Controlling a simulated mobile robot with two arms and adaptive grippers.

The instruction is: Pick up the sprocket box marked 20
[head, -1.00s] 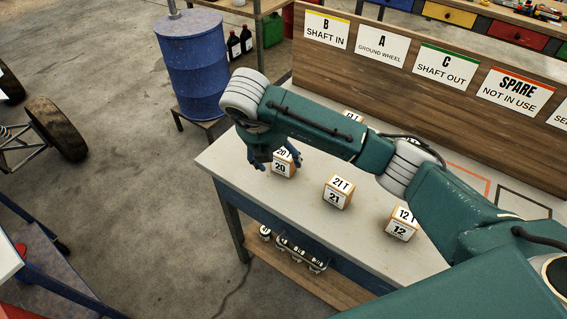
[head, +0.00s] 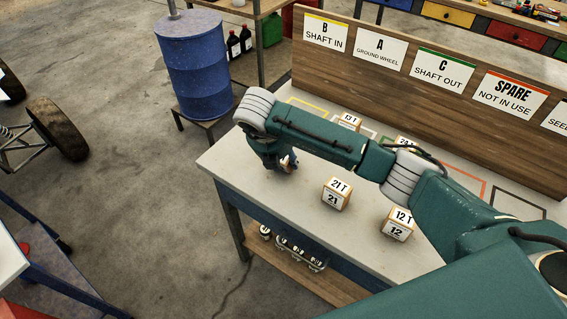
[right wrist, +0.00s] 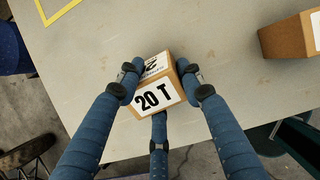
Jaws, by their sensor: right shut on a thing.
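The sprocket box marked 20 (right wrist: 154,95) is a small white and cardboard-brown box. In the right wrist view it reads "20 T" and sits between the blue fingers of my right gripper (right wrist: 160,88), which is shut on it. In the head view my right gripper (head: 282,161) is over the left end of the workbench. There the box is almost wholly hidden by the gripper. I cannot tell for sure whether it is clear of the bench top. My left gripper is not in view.
On the workbench (head: 262,198) stand the box marked 21 (head: 336,194), the box marked 12 (head: 398,225) and the box marked 13 (head: 349,122). A signed back board (head: 400,85) edges the bench. A blue drum (head: 195,68) stands beyond its left end.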

